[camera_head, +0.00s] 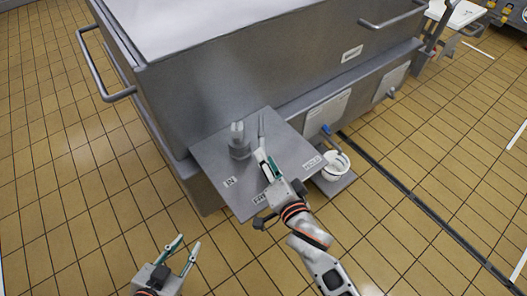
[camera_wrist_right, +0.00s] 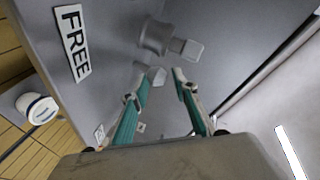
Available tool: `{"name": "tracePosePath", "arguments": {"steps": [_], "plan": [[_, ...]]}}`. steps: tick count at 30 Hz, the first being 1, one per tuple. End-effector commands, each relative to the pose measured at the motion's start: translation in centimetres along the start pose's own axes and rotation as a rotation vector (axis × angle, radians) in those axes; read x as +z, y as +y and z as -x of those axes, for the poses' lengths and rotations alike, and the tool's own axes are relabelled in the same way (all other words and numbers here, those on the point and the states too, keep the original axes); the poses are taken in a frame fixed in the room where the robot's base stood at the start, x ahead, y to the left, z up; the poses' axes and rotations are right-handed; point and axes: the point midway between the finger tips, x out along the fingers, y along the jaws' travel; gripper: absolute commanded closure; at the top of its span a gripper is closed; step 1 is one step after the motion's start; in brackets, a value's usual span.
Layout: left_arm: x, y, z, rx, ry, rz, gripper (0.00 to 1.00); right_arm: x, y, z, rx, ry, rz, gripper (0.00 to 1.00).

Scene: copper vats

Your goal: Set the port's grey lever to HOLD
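A grey sloped panel (camera_head: 215,155) on the vat's side carries a FREE label (camera_head: 259,198) and a HOLD label (camera_head: 313,163). A grey upright bar (camera_head: 262,126), apparently the lever, shows just beyond my right gripper (camera_head: 262,157). In the right wrist view the right fingers (camera_wrist_right: 163,80) are apart, with a small grey block (camera_wrist_right: 158,76) at the gap between their tips. I cannot tell whether they touch it. The FREE label (camera_wrist_right: 73,42) is at upper left there. My left gripper (camera_head: 186,243) is open and empty over the floor.
A grey round fitting (camera_head: 239,142) stands on the panel, left of the bar, near an IN label (camera_head: 229,182). A white bucket (camera_head: 336,167) under a blue-handled tap (camera_head: 326,129) is right of the panel. The large vat (camera_head: 220,85) rises behind. Tiled floor at left is clear.

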Motion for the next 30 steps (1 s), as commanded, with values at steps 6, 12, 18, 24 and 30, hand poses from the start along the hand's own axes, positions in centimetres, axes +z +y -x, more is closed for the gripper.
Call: {"name": "tracePosePath", "arguments": {"steps": [6,12,18,24,30], "plan": [[0.2,0.2,-0.1,0.005,-0.001,0.001,0.72,0.2,0.2,-2.8,0.002,-0.003,-0.001,0.72],[0.1,0.2,-0.1,0.006,0.002,0.001,0.72,0.1,0.2,-3.9,0.002,-0.001,0.000,0.72],[0.0,0.2,-0.1,0.006,0.004,0.000,0.72,0.1,0.1,-4.0,0.002,-0.001,0.000,0.72],[0.0,0.3,-0.1,0.006,0.004,0.000,0.72,0.1,0.1,-4.0,0.002,-0.001,0.000,1.00],[0.0,0.3,-0.1,0.006,0.004,0.000,0.72,0.1,0.1,-4.0,0.002,-0.002,-0.001,1.00]]}}
